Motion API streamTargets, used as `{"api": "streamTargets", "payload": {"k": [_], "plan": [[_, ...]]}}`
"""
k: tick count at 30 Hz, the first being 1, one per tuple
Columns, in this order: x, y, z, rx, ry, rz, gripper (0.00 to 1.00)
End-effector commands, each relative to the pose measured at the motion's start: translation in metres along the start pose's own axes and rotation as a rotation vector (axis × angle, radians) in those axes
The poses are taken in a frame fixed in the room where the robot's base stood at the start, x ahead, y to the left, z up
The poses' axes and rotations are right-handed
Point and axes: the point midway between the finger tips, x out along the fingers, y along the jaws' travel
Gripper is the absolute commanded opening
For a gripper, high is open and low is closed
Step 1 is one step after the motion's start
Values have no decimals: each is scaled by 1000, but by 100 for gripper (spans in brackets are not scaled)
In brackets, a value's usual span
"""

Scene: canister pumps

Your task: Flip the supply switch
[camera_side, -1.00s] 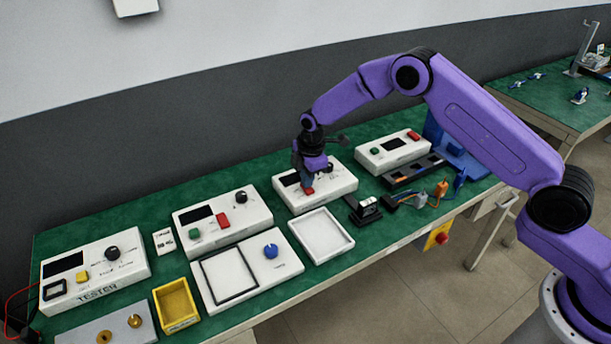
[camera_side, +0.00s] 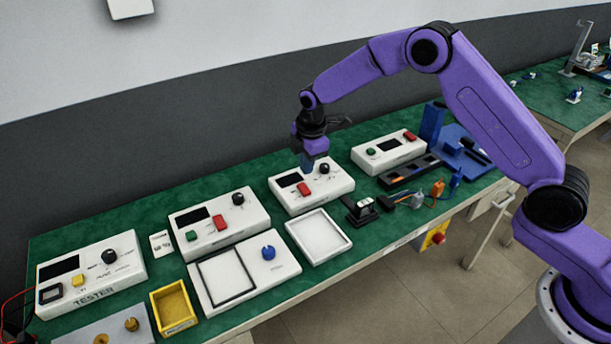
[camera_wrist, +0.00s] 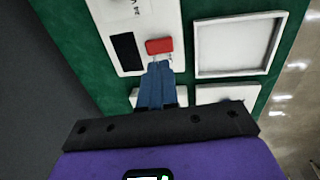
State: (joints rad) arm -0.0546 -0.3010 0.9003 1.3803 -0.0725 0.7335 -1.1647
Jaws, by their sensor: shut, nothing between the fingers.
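A white box (camera_side: 320,193) stands mid-bench with a dark display (camera_side: 289,180), a red switch (camera_side: 304,189) and a black knob (camera_side: 324,168). Its lettering is too small to read. My gripper (camera_side: 308,169) is above this box, with its blue fingers together and empty, pointing down. In the wrist view, the fingertips (camera_wrist: 160,66) appear just below the red switch (camera_wrist: 159,46), beside the display (camera_wrist: 127,52). The gap between the fingertips and the switch is hard to judge. Which way the switch is tipped cannot be told.
Another white box (camera_side: 244,203) with a red switch stands to the left, and one (camera_side: 372,166) to the right. An empty white tray (camera_side: 320,237) lies in front. A black fixture (camera_side: 360,211) and cables are at the right.

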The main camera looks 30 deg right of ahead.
Motion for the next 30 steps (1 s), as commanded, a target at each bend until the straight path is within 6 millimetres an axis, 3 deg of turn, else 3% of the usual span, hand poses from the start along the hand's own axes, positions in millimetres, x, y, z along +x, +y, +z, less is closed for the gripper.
{"api": "streamTargets", "payload": {"k": [6,12,30], "plan": [[-45,0,0,-1,1,3,0],[-69,0,0,0,0,1,0],[-76,4,-1,1,1,1,0]]}}
